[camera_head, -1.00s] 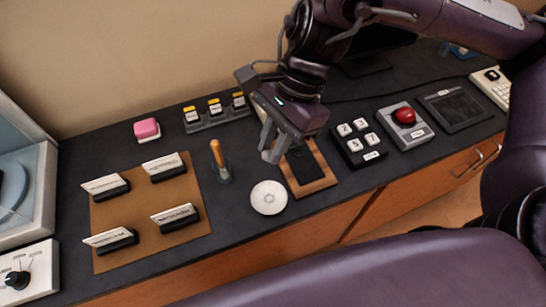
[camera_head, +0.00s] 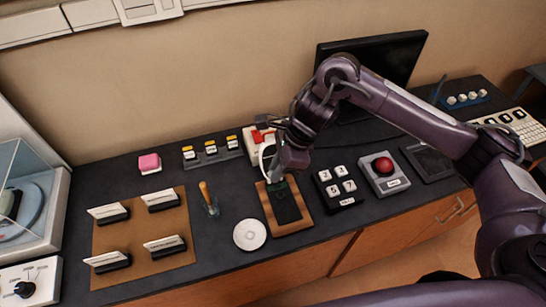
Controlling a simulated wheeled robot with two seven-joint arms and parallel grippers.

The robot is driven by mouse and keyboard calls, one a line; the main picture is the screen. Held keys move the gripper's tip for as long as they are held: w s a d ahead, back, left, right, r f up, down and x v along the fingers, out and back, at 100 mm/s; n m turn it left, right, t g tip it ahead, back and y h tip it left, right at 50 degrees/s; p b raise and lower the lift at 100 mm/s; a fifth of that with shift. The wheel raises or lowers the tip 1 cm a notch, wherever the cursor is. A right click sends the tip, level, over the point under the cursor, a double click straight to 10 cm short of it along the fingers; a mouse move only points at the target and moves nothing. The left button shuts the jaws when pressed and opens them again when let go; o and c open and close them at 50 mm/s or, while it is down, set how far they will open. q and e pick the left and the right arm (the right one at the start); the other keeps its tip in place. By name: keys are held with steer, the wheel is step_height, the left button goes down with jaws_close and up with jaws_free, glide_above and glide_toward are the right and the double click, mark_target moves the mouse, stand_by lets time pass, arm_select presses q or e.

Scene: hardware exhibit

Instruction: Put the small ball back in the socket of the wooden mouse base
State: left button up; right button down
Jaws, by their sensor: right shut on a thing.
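A wooden board (camera_head: 300,220) with a dark inset pad (camera_head: 288,210) lies near the counter's front edge. My right gripper (camera_head: 275,178) is low over the board's back end, with its fingers pointing down. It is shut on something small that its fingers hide. A small dark greenish piece shows under the fingertips, and I cannot tell whether it is held or lies on the pad. I cannot make out the small ball or a socket. My left gripper is out of view.
A white disc (camera_head: 250,235) lies left of the board, beside an orange-handled tool (camera_head: 207,197). A white-key block (camera_head: 339,187) and a red ball on a grey base (camera_head: 383,165) stand to the right. A white and red device (camera_head: 257,139) stands behind my gripper.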

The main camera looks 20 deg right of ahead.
step_height(320, 180, down, 2)
steer(key=d, duration=0.2)
steer(key=b, duration=0.4)
glide_above(280, 195)
steer(key=d, duration=0.1)
steer(key=shift+m, duration=0.4)
step_height(280, 195, down, 6)
steer(key=shift+s+d+r, duration=0.15)
steer(key=shift+r, duration=0.05)
steer(key=shift+f+b, duration=0.35)
steer(key=shift+f, duration=0.1)
steer(key=shift+f+b, duration=0.35)
steer(key=shift+b, duration=0.65)
stand_by(0.7)
stand_by(0.4)
steer(key=c, duration=0.9)
jaws_free()
steer(key=shift+o, duration=0.2)
